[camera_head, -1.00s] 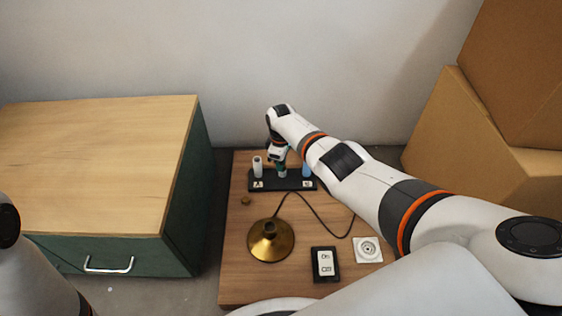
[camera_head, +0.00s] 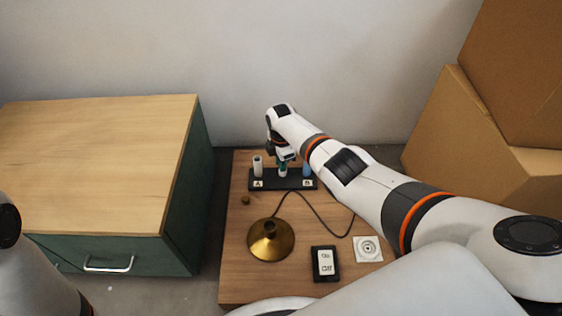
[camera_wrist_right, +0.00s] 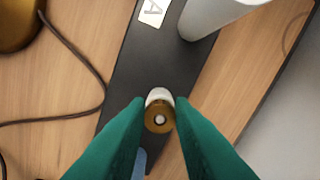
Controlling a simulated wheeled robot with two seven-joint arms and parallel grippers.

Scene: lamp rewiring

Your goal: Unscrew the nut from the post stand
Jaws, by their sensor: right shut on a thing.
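The post stand is a black base (camera_head: 270,185) on the wooden table, with a white post (camera_head: 258,167) by label A, a blue post (camera_head: 306,169) by label B and a middle post. My right gripper (camera_head: 283,160) points down over the middle post. In the right wrist view, the green fingertips (camera_wrist_right: 158,115) are shut on a brass nut (camera_wrist_right: 151,125). A pale tip shows in the nut's hole, and the white middle post (camera_wrist_right: 159,94) shows just behind it. I cannot tell how far the nut sits on its thread. My left gripper is out of view.
A brass lamp base (camera_head: 271,241) with a dark cord (camera_head: 318,216), a small brass piece (camera_head: 245,200), a switch (camera_head: 325,263) and a white socket (camera_head: 368,249) are on the table (camera_head: 235,285). A green cabinet (camera_head: 185,205) stands left, cardboard boxes (camera_head: 470,130) right.

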